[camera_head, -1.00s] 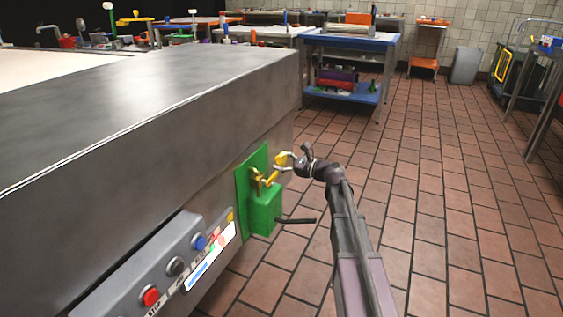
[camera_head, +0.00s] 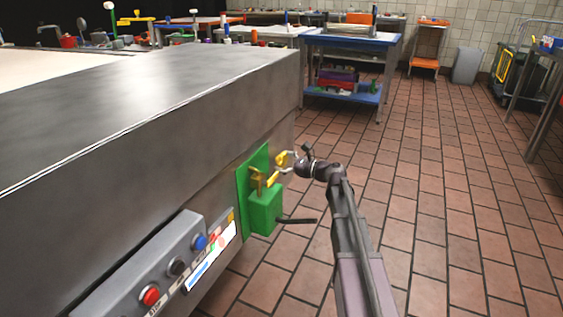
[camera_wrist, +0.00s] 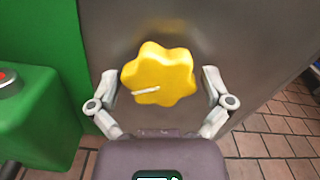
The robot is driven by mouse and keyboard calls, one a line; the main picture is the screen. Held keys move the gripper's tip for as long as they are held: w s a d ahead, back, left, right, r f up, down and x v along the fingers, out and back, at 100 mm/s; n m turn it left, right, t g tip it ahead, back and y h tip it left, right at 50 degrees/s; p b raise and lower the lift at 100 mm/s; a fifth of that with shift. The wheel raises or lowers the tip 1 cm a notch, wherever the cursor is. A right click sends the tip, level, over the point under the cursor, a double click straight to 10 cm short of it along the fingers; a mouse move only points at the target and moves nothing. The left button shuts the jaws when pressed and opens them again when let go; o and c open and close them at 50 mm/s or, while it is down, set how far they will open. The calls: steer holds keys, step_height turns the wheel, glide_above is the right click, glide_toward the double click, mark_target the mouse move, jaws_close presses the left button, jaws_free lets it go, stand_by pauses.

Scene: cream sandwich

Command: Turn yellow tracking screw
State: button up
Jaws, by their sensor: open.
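The yellow tracking screw is a lobed knob with a white pointer mark on its face. It fills the middle of the wrist view (camera_wrist: 160,75) and shows small in the head view (camera_head: 281,158), beside the green plate on the machine's side. My gripper (camera_wrist: 162,88) is open, with one finger on each side of the knob. Gaps show between the fingers and the knob in the wrist view. In the head view my gripper (camera_head: 288,160) is at the knob, and its fingers are too small to make out well.
A green box (camera_head: 264,210) with a dark rod (camera_head: 297,221) sticks out left of and below my gripper. The grey machine (camera_head: 160,100) stands behind the knob. A control panel (camera_head: 165,270) with buttons is at the lower left. The tiled floor (camera_head: 440,200) at right is clear.

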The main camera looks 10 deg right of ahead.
steer(key=v, duration=1.1)
steer(key=shift+s+d, duration=0.2)
steer(key=shift+d, duration=0.15)
steer(key=n, duration=1)
steer(key=s+d+n, duration=0.1)
steer(key=n, duration=1.9)
steer(key=shift+s+d+r, duration=0.15)
steer(key=shift+d+r, duration=0.1)
steer(key=shift+d, duration=0.15)
steer(key=shift+a, duration=0.15)
steer(key=shift+x, duration=6.8)
